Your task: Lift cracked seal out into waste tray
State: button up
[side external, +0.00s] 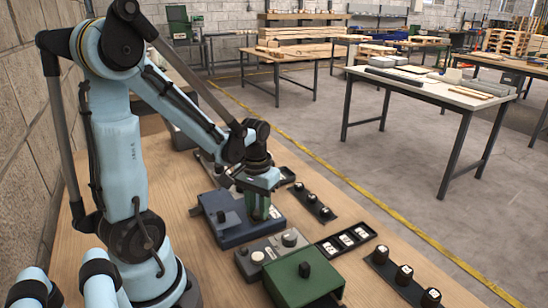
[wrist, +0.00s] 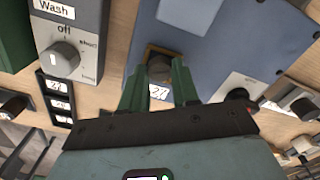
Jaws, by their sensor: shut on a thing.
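My gripper (side external: 259,208) is down at the blue-grey unit (side external: 236,236) in the side external view. In the wrist view its two green fingers (wrist: 159,86) stand on either side of a dark round piece (wrist: 160,68) and are shut on it. The piece sits at a square brown-rimmed opening (wrist: 148,50) in the unit's top. It is probably the seal, but no crack can be made out. A small white number label (wrist: 158,92) shows between the fingers. I cannot tell which container is the waste tray.
A grey control box marked "Wash" (wrist: 90,25) with a knob (wrist: 60,58) stands beside the unit. A green box (side external: 300,282) is nearer the camera. Black trays with white labels (side external: 346,239) and dark knobbed pieces (side external: 403,275) lie to the right on the wooden bench.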

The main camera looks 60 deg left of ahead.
jog(key=shift+r, duration=2.95)
jog(key=w+d+r+m, duration=0.6)
jog(key=d+r, duration=0.3)
jog(key=d, duration=0.3)
jog(key=n, duration=0.6)
send_over(194, 241)
notch_tip(194, 241, down, 14)
jog(key=shift+s+r, duration=0.1)
jog(key=shift+r, duration=0.05)
jog(key=shift+f, duration=2)
